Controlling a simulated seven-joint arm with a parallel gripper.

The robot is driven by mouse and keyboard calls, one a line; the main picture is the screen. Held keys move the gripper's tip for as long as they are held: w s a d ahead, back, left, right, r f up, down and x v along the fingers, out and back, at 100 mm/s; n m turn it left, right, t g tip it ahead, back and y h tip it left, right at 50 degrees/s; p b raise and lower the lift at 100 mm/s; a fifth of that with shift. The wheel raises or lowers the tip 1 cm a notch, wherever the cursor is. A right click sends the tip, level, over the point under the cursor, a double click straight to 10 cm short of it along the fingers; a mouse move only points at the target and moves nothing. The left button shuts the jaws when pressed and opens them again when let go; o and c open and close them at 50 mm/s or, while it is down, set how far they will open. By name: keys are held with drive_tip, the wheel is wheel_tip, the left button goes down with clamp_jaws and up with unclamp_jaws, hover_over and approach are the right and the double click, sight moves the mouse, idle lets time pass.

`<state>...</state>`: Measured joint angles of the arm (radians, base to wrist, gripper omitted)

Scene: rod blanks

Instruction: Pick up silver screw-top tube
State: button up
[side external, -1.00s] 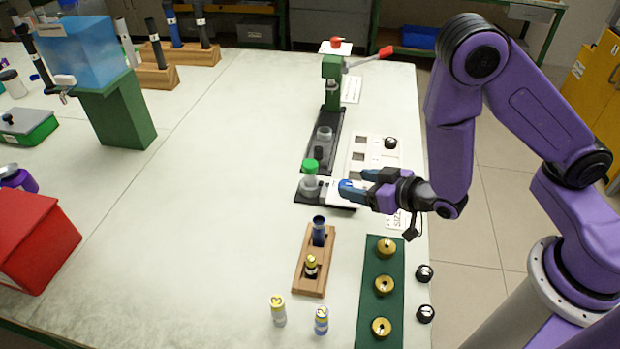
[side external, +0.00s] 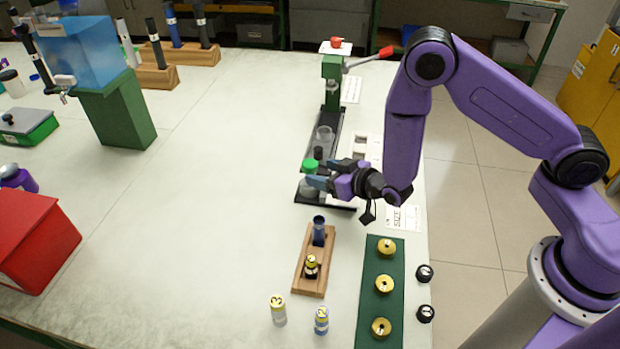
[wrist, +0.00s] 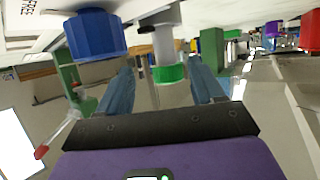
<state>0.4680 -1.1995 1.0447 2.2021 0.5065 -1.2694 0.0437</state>
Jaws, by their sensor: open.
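The silver screw-top tube (wrist: 163,40) has a grey body and a green cap. In the wrist view, which is upside down, it shows between my two fingers, with the cap nearer the palm. In the side view its green cap (side external: 310,164) shows above a black base plate, at my fingertips, and the body is partly hidden by a finger. My gripper (side external: 320,173) is open and reaches in from the right, roughly level. In the wrist view my open gripper (wrist: 165,82) has a finger on each side of the tube. I cannot tell whether either touches it.
A faceted blue object (wrist: 95,35) stands close beside my left finger in the wrist view. A green press (side external: 332,80) with a red-tipped lever stands behind. A wooden rack (side external: 314,262) with two tubes is in front. The table's left middle is clear.

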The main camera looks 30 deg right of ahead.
sight(305, 169)
drive_tip(key=shift+a+x, duration=0.2)
drive_tip(key=shift+x, duration=1.45)
drive_tip(key=shift+a+x, duration=0.2)
drive_tip(key=shift+x, duration=1.4)
drive_tip(key=shift+r, duration=0.2)
drive_tip(key=c, duration=1.1)
